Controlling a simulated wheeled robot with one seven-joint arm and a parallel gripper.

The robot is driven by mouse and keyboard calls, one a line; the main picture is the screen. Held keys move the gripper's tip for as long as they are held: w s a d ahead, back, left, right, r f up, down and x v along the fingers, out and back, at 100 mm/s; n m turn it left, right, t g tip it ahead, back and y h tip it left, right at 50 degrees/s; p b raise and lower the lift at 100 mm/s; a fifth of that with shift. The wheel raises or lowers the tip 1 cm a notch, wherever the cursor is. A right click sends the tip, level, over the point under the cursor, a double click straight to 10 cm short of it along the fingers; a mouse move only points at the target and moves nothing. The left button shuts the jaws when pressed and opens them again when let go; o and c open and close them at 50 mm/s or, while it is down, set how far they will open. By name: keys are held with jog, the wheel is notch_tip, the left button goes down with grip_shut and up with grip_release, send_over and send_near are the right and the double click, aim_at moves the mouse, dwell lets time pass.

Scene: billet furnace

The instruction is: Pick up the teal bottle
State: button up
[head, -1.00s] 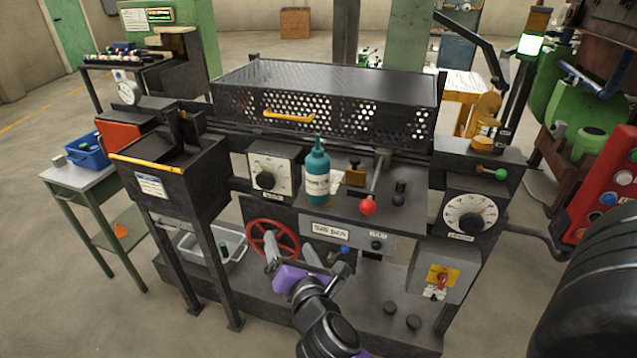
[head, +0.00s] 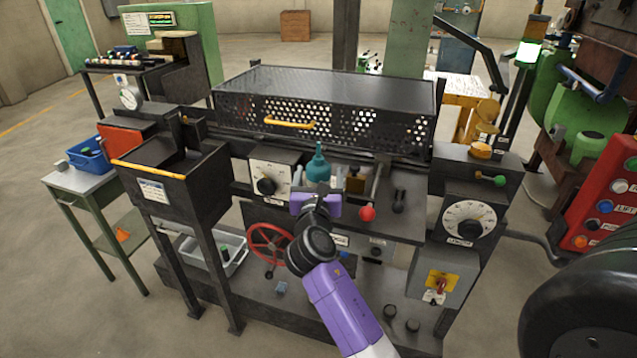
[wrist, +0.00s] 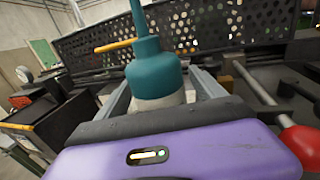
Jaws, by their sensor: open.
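The teal bottle (head: 318,168) stands upright on the machine's ledge, its top showing above my gripper in the head view. My gripper (head: 318,188) is in front of it and hides its lower part. In the wrist view the bottle (wrist: 153,70) is large and close, with its pale label partly showing. The fingers of my gripper (wrist: 160,90) are open, one on each side of the bottle. I cannot tell whether either finger touches it.
A lever with a red knob (head: 367,213) is just right of my gripper. A dial box (head: 270,178) is to the left. A perforated guard (head: 325,105) with a yellow handle (head: 290,124) stands behind the bottle. A red handwheel (head: 268,245) is below.

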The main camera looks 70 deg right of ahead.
jog(key=shift+w+d, duration=0.2)
jog(key=shift+d, duration=0.35)
jog(key=c, duration=1.7)
grip_shut()
jog(key=shift+r, duration=0.2)
